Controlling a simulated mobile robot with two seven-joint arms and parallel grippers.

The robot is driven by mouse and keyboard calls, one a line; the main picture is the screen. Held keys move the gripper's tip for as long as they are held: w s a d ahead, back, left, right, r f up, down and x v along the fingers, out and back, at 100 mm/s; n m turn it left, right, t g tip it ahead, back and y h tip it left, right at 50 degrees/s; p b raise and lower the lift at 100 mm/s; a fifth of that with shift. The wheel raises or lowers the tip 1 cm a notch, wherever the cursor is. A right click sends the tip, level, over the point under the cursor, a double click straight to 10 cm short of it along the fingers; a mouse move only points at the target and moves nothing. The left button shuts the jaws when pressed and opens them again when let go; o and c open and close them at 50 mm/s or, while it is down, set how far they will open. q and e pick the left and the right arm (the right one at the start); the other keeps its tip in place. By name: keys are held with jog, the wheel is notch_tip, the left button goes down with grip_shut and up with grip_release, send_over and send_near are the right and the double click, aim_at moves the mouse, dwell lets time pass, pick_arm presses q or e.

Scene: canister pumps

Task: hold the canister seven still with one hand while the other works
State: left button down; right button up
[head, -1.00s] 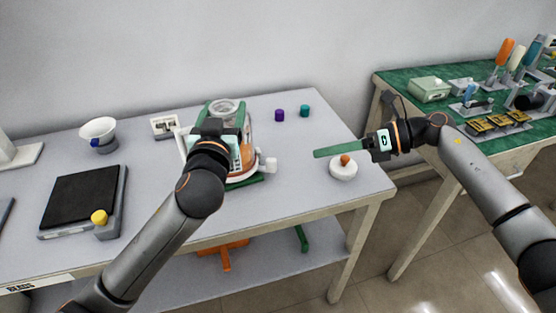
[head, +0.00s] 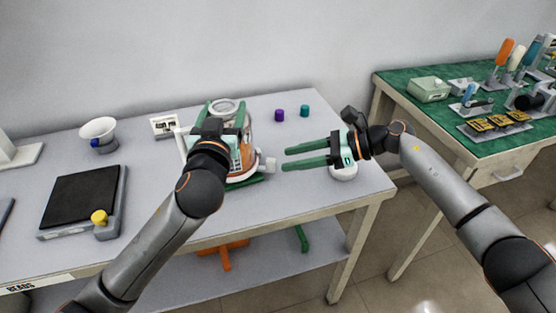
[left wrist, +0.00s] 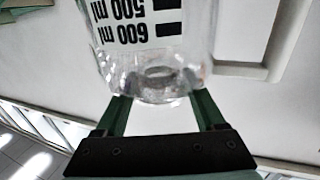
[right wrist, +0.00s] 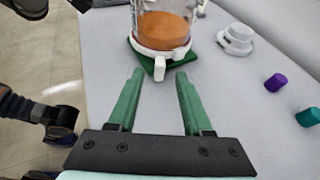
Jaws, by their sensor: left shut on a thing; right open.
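The canister (head: 248,157), clear with orange contents and a white base, stands on the grey table in the head view. A white spout (right wrist: 160,68) points from its base toward my right gripper in the right wrist view. My left gripper (head: 222,108) is shut on the canister from the near side and covers much of it. In the left wrist view its fingers flank the clear wall (left wrist: 155,60) with inverted 500 and 600 ml marks. My right gripper (head: 285,160) is open and empty, its fingertips just right of the spout, apart from it.
A purple cap (head: 280,115) and a teal cap (head: 305,110) stand behind. A white round piece (head: 343,173) sits partly hidden under my right gripper. A green-topped bench (head: 400,84) stands right.

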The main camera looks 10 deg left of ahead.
aim_at(271, 165)
jog(key=shift+x, duration=2.15)
jog(key=shift+c, duration=0.2)
grip_shut()
